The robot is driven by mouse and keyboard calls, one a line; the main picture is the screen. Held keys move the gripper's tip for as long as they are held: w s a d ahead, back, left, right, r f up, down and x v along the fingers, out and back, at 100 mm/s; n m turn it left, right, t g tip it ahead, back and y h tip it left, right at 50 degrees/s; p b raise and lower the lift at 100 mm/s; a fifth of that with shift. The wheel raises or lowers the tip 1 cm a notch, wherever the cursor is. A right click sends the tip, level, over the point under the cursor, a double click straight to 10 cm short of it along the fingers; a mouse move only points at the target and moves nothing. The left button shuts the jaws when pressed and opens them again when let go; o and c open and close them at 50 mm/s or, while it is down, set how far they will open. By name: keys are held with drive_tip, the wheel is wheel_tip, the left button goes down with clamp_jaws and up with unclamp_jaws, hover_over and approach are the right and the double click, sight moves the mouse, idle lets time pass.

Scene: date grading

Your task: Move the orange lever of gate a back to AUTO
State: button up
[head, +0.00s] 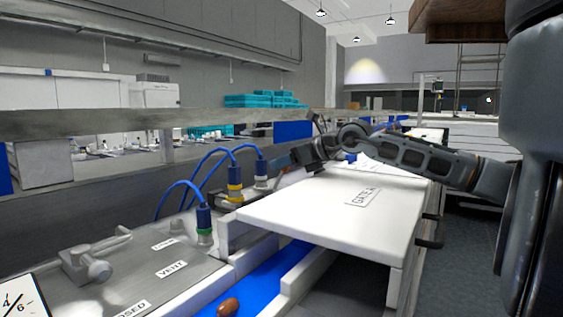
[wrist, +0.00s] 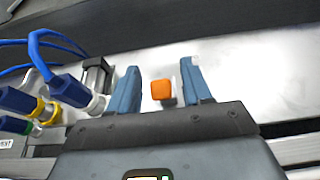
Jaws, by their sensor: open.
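The orange lever (wrist: 162,88) shows its square end in the wrist view, between the two fingers of my gripper (wrist: 161,86). In the head view my gripper (head: 293,157) is beyond the white panel labelled GATE A (head: 320,208), and the lever cannot be made out there. No AUTO marking is readable in either view.
Blue-capped connectors with cables (head: 234,176) stand just left of my gripper, also close in the wrist view (wrist: 74,92). A grey plate (head: 150,262) with VENT and CLOSED labels lies at front left. A brown date (head: 228,307) lies on the blue channel (head: 262,279).

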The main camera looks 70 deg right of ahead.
drive_tip(key=shift+c, duration=0.5)
clamp_jaws()
